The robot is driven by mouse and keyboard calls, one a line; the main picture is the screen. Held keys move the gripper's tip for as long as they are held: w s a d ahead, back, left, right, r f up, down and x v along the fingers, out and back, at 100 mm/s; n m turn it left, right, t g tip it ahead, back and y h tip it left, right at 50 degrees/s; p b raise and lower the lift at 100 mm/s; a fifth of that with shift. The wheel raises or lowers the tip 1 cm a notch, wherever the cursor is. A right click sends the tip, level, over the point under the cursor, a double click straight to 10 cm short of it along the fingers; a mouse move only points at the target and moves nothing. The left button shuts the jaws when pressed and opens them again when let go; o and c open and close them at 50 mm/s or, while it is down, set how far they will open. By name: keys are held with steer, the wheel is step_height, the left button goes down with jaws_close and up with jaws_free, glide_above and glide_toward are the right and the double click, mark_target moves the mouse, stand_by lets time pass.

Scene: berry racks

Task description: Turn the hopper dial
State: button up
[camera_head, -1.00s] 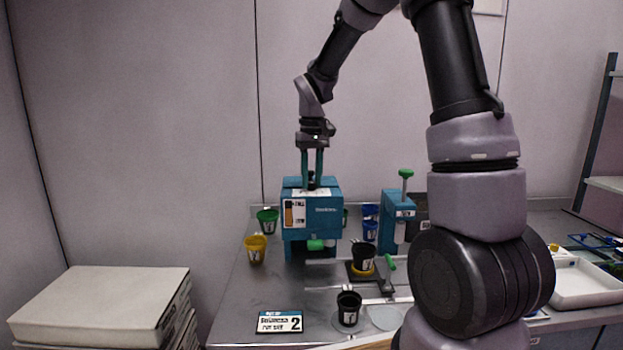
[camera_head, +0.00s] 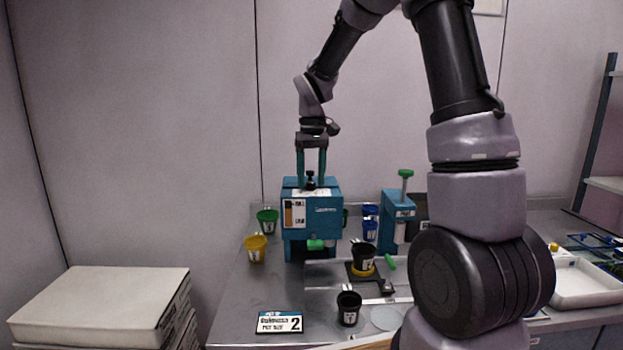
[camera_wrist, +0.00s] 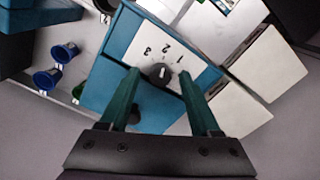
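The hopper (camera_head: 318,216) is a blue box on the bench, with a white label on its front. Its dial (camera_wrist: 160,74) is a black knob on a white plate (camera_wrist: 198,62) on top, marked 1, 2 and 3. The knob's white line seems to point toward the 2 in the wrist view. The dial also shows small in the head view (camera_head: 310,180). My gripper (camera_head: 311,182) is above the hopper, pointing down. In the wrist view its green fingers (camera_wrist: 158,72) stand apart on either side of the dial, with gaps visible. Contact is not seen.
A blue press with a green handle (camera_head: 405,173) stands right of the hopper. Yellow (camera_head: 256,250), green (camera_head: 267,222) and blue cups stand around it. Black cups (camera_head: 349,308) are in front, near a sign marked 2 (camera_head: 279,322). White boxes (camera_head: 105,300) are stacked at left.

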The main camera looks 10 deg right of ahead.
step_height(320, 180, up, 11)
stand_by(0.7)
steer(key=shift+d, duration=0.15)
steer(key=s+d+r+m+t, duration=0.1)
steer(key=s+m+t, duration=0.1)
steer(key=s, duration=0.5)
steer(key=s+d+r+m+t+y, duration=0.1)
steer(key=s+d+m+t, duration=0.1)
steer(key=s, duration=0.6)
steer(key=s+d+r+m+t, duration=0.1)
steer(key=s+d+m+t, duration=0.1)
steer(key=s, duration=0.5)
steer(key=shift+s+r+m+t+y, duration=0.35)
steer(key=shift+m+t, duration=0.25)
steer(key=shift+m, duration=0.3)
